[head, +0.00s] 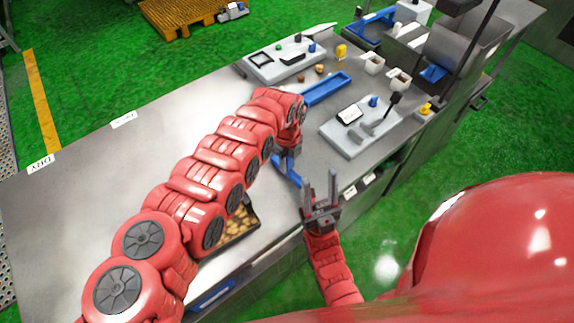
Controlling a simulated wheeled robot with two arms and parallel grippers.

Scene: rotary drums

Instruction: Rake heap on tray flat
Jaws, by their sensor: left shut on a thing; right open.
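A dark tray (256,223) lies on the steel bench, partly hidden under my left arm. Tan pieces (236,226) lie in it; how high they are heaped cannot be told. My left gripper (289,155) points down over the bench, beyond and to the right of the tray. It is shut on a blue tool (288,173), likely the rake, whose lower part slants down toward the bench; whether it touches cannot be told. The tool is apart from the tray. My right gripper (321,190) is open and empty, fingers upward, at the bench's front edge.
A blue tray (327,88) lies beyond my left gripper. A grey board (348,139) with a scale-like device and small parts stands to the right, another (268,66) at the back. White cups (374,63) stand farther off. The bench's left part is clear.

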